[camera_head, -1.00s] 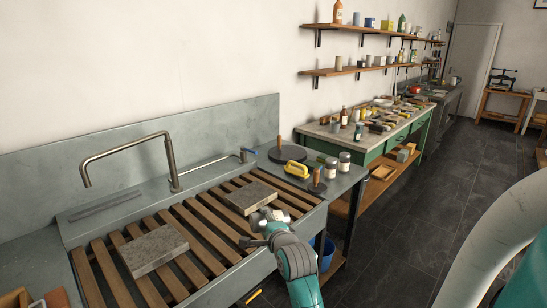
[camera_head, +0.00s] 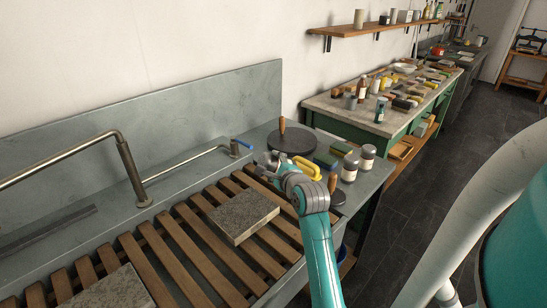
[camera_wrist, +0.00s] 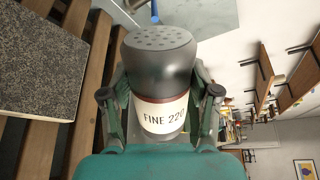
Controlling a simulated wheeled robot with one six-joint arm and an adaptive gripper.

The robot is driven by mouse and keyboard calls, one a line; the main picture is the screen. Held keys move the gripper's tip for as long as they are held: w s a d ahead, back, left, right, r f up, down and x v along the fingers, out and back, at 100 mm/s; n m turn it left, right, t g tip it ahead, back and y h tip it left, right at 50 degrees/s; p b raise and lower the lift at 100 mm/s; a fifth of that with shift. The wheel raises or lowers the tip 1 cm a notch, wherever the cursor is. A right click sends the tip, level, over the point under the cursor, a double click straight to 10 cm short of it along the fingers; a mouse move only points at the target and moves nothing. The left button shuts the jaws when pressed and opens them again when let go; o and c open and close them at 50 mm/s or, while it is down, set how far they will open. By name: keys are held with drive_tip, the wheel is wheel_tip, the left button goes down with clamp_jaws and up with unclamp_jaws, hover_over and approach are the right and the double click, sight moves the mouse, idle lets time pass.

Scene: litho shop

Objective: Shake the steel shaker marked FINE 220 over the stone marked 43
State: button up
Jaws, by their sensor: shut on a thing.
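My gripper (camera_head: 270,163) is shut on the steel shaker (camera_wrist: 160,62), whose cream label reads FINE 220 in the wrist view. Its holed top faces away from my palm, and the shaker looks tipped well over toward its side. In the head view my gripper is above the slats, just beyond the upper right of a grey speckled stone (camera_head: 243,216). A stone (camera_wrist: 42,62) also shows at the left of the wrist view, apart from the shaker. A second grey stone (camera_head: 112,288) lies at the bottom left. No number is readable on either stone.
Two capped jars (camera_head: 367,157) stand on the ledge at right, with a yellow-handled sponge (camera_head: 307,169), a round black disc (camera_head: 292,140) and a wooden-handled tool (camera_head: 332,184) nearby. A curved tap (camera_head: 128,165) rises at left. A cluttered green bench (camera_head: 385,120) stands behind.

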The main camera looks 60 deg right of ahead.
drive_tip(key=m, duration=0.1)
drive_tip(key=s+d+r+m, duration=0.1)
drive_tip(key=shift+s+d+r+m+t, duration=0.1)
drive_tip(key=shift+d+r+m+t, duration=0.05)
drive_tip(key=shift+r+m+t, duration=0.2)
drive_tip(key=m, duration=0.1)
drive_tip(key=s+d+r+m+t, duration=0.1)
drive_tip(key=m, duration=0.1)
drive_tip(key=shift+s+d+r+t+y, duration=0.1)
drive_tip(key=shift+d+r+t+y, duration=0.05)
drive_tip(key=shift+r+t+y, duration=0.15)
drive_tip(key=m, duration=0.1)
drive_tip(key=s+d+m, duration=0.1)
drive_tip(key=m, duration=0.1)
drive_tip(key=s+d+m+t, duration=0.1)
drive_tip(key=m, duration=0.1)
drive_tip(key=shift+r, duration=0.35)
